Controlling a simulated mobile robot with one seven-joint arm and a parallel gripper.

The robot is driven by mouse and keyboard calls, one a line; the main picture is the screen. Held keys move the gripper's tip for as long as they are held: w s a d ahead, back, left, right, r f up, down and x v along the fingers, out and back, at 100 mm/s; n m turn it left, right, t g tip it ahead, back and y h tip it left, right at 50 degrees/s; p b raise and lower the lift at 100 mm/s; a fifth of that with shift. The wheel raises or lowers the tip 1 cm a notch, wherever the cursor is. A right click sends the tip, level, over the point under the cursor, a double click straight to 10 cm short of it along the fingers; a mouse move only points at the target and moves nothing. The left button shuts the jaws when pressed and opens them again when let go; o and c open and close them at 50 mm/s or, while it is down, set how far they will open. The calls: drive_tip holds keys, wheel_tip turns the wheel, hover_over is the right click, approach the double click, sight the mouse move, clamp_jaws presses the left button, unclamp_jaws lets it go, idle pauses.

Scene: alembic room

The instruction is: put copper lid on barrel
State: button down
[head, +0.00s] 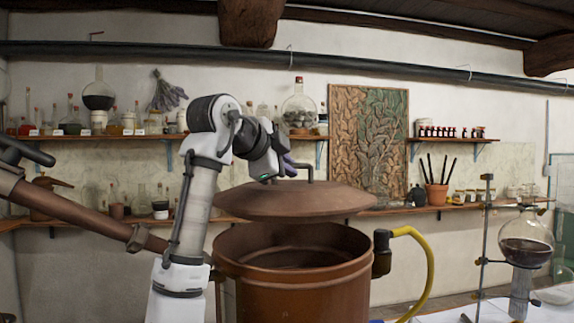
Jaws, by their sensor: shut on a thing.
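A copper lid (296,202), brown and shallowly domed with a handle on top, hangs above the barrel, close over its mouth and roughly level. My gripper (290,171) is shut on the lid's handle, though the fingers are small and partly hidden by my wrist. The copper barrel (292,292) stands upright below the lid, with its rim and dark inside showing. A gap shows between the lid and the barrel's front rim. The lid covers the view of the barrel's back rim.
A yellow hose (427,268) joins a dark fitting (381,252) at the barrel's right side. A brown pipe (85,212) slants in from the left. A round flask (525,243) with dark liquid stands at the right. Shelves with bottles line the wall.

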sight(288, 184)
drive_tip(key=shift+w+f, duration=0.1)
drive_tip(key=shift+s+f, duration=0.2)
drive_tip(key=shift+f, duration=1.5)
drive_tip(key=shift+w, duration=0.1)
drive_tip(key=shift+s+r, duration=0.15)
drive_tip(key=shift+s, duration=0.05)
drive_tip(key=shift+f+b, duration=0.8)
drive_tip(key=shift+f, duration=0.45)
drive_tip(key=shift+f, duration=0.25)
drive_tip(key=shift+f+b, duration=0.35)
drive_tip(key=shift+f, duration=0.4)
